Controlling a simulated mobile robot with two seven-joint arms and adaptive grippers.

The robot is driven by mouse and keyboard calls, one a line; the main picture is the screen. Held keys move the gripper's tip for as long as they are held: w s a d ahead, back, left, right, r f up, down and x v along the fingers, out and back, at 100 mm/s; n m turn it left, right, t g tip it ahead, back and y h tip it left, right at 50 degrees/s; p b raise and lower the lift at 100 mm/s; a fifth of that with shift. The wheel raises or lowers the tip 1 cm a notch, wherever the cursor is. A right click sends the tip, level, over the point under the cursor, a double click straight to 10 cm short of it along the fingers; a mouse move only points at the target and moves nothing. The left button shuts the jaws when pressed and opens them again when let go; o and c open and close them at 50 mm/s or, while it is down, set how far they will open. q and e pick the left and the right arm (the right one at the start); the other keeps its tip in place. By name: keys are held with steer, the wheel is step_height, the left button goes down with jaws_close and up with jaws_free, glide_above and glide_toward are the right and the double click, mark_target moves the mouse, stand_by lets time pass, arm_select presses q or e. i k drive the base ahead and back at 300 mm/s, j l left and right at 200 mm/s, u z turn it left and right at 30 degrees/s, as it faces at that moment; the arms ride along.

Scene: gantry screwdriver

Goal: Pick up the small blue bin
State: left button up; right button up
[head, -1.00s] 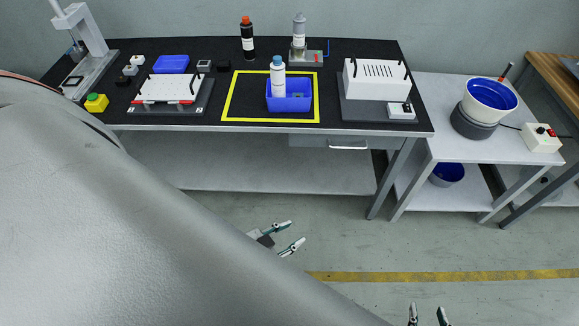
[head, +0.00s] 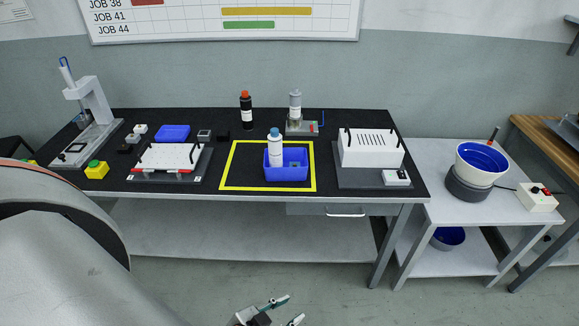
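The small blue bin (head: 287,172) sits upright on the black table mat, inside a yellow square outline (head: 233,180). A white bottle with a blue cap (head: 275,147) stands at the bin's left side and appears to be in it. A small dark item also shows in the bin. My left gripper (head: 293,309) is at the bottom edge of the head view, well below and in front of the table. Its fingers are spread apart with nothing between them. My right gripper is out of view.
A shallow blue tray (head: 172,132) lies at the back left. A white fixture (head: 168,157) is left of the square and a white slotted box (head: 371,149) right of it. A black bottle (head: 246,112) and a grey bottle (head: 295,105) stand behind. A drawer handle (head: 345,214) is below the edge.

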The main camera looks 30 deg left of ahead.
mark_target(285, 172)
steer(key=j+z, duration=0.1)
steer(key=j, duration=0.3)
steer(key=k+j+z, duration=0.1)
steer(key=j, duration=0.3)
steer(key=k+j+z, duration=0.1)
steer(key=j, duration=0.3)
steer(key=k+j+z, duration=0.1)
steer(key=j, duration=0.3)
steer(key=k+j+z, duration=0.15)
steer(key=j, duration=0.25)
steer(key=k+j+z, duration=0.1)
steer(key=j, duration=0.25)
